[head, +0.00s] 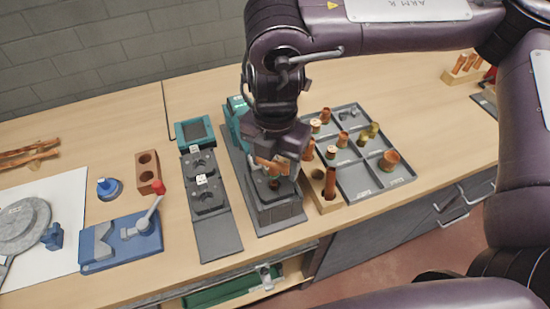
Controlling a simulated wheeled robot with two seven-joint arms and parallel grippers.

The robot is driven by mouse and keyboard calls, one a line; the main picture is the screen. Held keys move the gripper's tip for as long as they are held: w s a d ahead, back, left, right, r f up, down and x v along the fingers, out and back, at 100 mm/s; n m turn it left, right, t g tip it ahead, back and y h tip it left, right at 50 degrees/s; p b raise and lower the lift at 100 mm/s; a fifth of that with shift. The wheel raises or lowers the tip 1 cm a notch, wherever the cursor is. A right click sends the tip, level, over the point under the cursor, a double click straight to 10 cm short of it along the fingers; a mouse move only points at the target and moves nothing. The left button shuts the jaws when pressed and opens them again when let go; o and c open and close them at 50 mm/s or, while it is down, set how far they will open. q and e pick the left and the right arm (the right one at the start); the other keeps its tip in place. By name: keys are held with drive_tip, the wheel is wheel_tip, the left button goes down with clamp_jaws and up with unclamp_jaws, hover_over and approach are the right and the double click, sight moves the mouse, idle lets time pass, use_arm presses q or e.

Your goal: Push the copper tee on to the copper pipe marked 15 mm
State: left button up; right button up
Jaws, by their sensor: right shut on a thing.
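My right gripper (277,162) points down over a dark grey clamp block (275,212) near the middle of the bench. It is shut on a copper fitting that looks like the copper tee (264,164). The tee is just above the top of the block. A small copper-coloured part (274,185) shows on the block under the gripper, perhaps the end of a pipe. Whether the tee touches it I cannot tell, since the gripper hides the spot. No 15 mm mark can be read. My left gripper is out of view.
A grey divided tray (372,181) with copper and brass fittings stands right of the block. A wooden holder (327,204) with an upright copper pipe is between them. Left are a grey two-socket fixture (217,232) and a blue lever tool (121,241).

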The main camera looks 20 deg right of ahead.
sight(275, 181)
drive_tip(key=shift+f, duration=0.1)
drive_tip(key=shift+f+b, duration=1)
drive_tip(key=shift+f, duration=0.4)
drive_tip(key=shift+f+b, duration=0.55)
drive_tip(key=shift+f, duration=0.25)
drive_tip(key=shift+s, duration=0.1)
drive_tip(key=o, duration=1)
drive_tip(key=shift+o, duration=0.2)
drive_tip(key=shift+r, duration=0.15)
wheel_tip(275, 181, up, 8)
drive_tip(key=shift+f, duration=0.2)
